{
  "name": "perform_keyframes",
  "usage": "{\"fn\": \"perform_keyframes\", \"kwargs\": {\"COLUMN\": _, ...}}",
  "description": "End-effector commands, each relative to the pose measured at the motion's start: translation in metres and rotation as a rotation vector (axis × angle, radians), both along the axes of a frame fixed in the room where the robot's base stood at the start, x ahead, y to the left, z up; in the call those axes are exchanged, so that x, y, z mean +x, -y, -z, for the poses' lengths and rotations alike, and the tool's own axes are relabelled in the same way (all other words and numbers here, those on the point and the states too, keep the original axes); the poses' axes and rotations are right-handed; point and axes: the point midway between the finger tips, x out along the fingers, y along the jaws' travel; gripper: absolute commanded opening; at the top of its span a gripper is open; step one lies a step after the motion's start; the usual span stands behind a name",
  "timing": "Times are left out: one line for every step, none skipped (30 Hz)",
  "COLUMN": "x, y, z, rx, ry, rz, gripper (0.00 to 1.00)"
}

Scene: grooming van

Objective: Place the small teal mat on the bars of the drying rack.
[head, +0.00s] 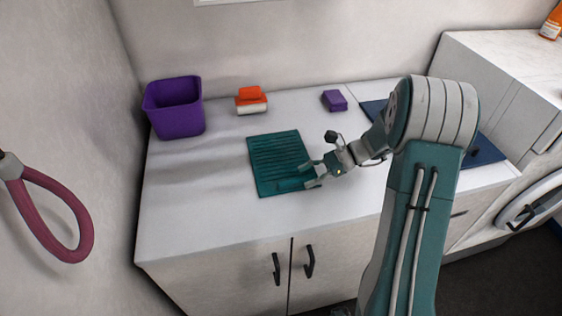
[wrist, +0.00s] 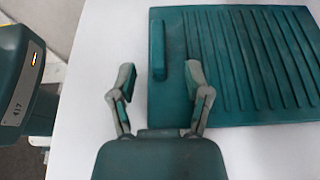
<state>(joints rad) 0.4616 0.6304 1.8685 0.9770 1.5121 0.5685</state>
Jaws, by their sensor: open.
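The teal mat (head: 275,153) lies flat on the white counter in the head view, with ridges across its top. In the wrist view the mat (wrist: 240,60) fills the upper right, and a raised teal strip (wrist: 159,45) stands along its left part. My gripper (head: 309,174) is open and empty at the mat's near right edge. In the wrist view the fingers of my gripper (wrist: 162,82) are spread, with the raised strip ahead between the fingertips. I cannot make out a separate drying rack in either view.
On the counter (head: 190,210) are a purple tub (head: 175,108), an orange and white item (head: 251,101) and a purple block (head: 334,101). A dark blue flat thing (head: 485,153) lies partly behind my arm. A burgundy loop (head: 72,215) hangs at the left wall. The counter's front left is clear.

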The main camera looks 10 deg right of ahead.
Motion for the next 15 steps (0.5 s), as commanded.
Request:
{"fn": "perform_keyframes", "kwargs": {"x": 0.000, "y": -0.004, "z": 0.001, "rx": 0.000, "ry": 0.000, "rz": -0.001, "gripper": 0.63}}
{"fn": "perform_keyframes", "kwargs": {"x": 0.000, "y": -0.006, "z": 0.002, "rx": 0.000, "ry": 0.000, "rz": 0.000, "gripper": 0.63}}
{"fn": "perform_keyframes", "kwargs": {"x": 0.000, "y": -0.010, "z": 0.003, "rx": 0.000, "ry": 0.001, "rz": 0.000, "gripper": 0.63}}
{"fn": "perform_keyframes", "kwargs": {"x": -0.001, "y": -0.013, "z": 0.004, "rx": 0.000, "ry": 0.001, "rz": -0.001, "gripper": 0.63}}
{"fn": "perform_keyframes", "kwargs": {"x": -0.001, "y": -0.017, "z": 0.006, "rx": 0.000, "ry": 0.000, "rz": -0.002, "gripper": 0.63}}
{"fn": "perform_keyframes", "kwargs": {"x": -0.001, "y": -0.024, "z": 0.008, "rx": 0.000, "ry": 0.000, "rz": -0.003, "gripper": 0.63}}
{"fn": "perform_keyframes", "kwargs": {"x": -0.001, "y": -0.029, "z": 0.010, "rx": 0.000, "ry": -0.001, "rz": -0.003, "gripper": 0.63}}
{"fn": "perform_keyframes", "kwargs": {"x": -0.001, "y": -0.033, "z": 0.011, "rx": 0.000, "ry": -0.001, "rz": -0.003, "gripper": 0.63}}
{"fn": "perform_keyframes", "kwargs": {"x": -0.001, "y": -0.039, "z": 0.014, "rx": 0.000, "ry": -0.001, "rz": -0.003, "gripper": 0.63}}
{"fn": "perform_keyframes", "kwargs": {"x": -0.001, "y": -0.042, "z": 0.015, "rx": -0.001, "ry": -0.001, "rz": -0.003, "gripper": 0.63}}
{"fn": "perform_keyframes", "kwargs": {"x": -0.001, "y": -0.045, "z": 0.017, "rx": 0.000, "ry": 0.000, "rz": -0.001, "gripper": 0.63}}
{"fn": "perform_keyframes", "kwargs": {"x": -0.001, "y": -0.048, "z": 0.018, "rx": 0.000, "ry": 0.000, "rz": -0.001, "gripper": 0.63}}
{"fn": "perform_keyframes", "kwargs": {"x": -0.001, "y": -0.049, "z": 0.018, "rx": 0.000, "ry": 0.001, "rz": 0.000, "gripper": 0.63}}
{"fn": "perform_keyframes", "kwargs": {"x": -0.001, "y": -0.049, "z": 0.018, "rx": 0.000, "ry": 0.001, "rz": 0.000, "gripper": 0.63}}
{"fn": "perform_keyframes", "kwargs": {"x": -0.001, "y": -0.049, "z": 0.018, "rx": -0.001, "ry": 0.001, "rz": 0.000, "gripper": 0.63}}
